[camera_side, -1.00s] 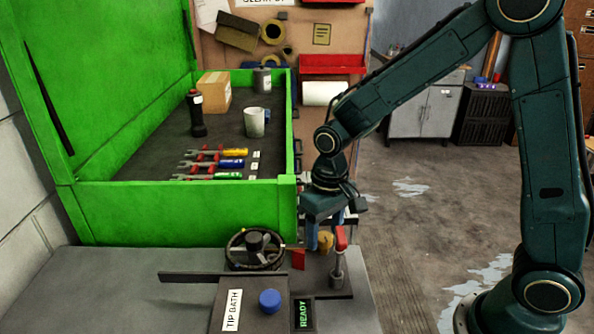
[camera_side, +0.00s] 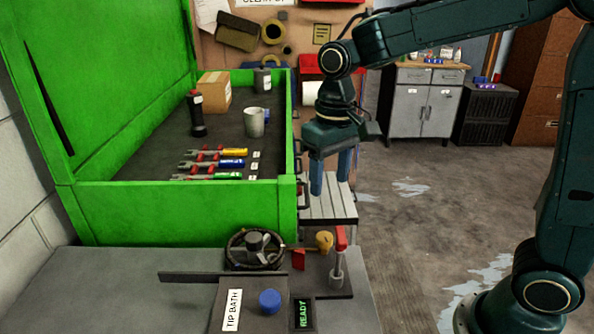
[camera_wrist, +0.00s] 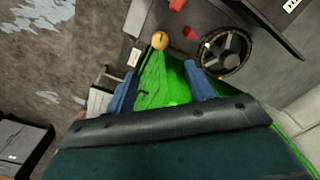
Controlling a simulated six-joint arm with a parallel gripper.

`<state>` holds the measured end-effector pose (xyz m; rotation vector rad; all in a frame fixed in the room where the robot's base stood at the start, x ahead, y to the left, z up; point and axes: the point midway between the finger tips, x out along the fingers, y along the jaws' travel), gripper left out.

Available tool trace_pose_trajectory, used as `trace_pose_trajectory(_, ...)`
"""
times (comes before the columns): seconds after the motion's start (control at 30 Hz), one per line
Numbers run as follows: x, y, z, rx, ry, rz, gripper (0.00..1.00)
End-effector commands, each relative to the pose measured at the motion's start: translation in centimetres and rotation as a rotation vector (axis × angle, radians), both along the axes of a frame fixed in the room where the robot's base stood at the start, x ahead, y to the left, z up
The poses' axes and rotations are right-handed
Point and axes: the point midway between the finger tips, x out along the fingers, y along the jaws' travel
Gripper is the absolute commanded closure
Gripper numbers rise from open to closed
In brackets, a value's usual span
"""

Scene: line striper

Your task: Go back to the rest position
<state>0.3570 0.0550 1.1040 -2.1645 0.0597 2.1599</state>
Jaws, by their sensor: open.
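My gripper (camera_side: 330,175) hangs in the air with its two blue fingers pointing down, in front of the slatted grey surface right of the green box. The fingers are apart with nothing between them. In the wrist view my gripper (camera_wrist: 160,88) also shows spread blue fingers, with green behind the gap. A yellow knob (camera_side: 324,241) sits below my gripper, apart from it; it also shows in the wrist view (camera_wrist: 160,40). A red-topped lever (camera_side: 340,240) stands beside the knob.
The green box (camera_side: 180,212) holds tools, a cup (camera_side: 254,122) and a carton (camera_side: 214,92). A black handwheel (camera_side: 255,248), a blue button (camera_side: 269,300) and a READY display (camera_side: 303,314) are on the grey bench in front. Open floor lies to the right.

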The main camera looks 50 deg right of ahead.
Motion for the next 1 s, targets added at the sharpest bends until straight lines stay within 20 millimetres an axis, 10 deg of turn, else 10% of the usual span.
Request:
trace_pose_trajectory(0.57,-0.3,-0.2,0.6,0.001,-0.01,0.001,0.46)
trace_pose_trajectory(1.0,-5.6,-2.2,3.7,0.004,-0.152,0.02,0.46)
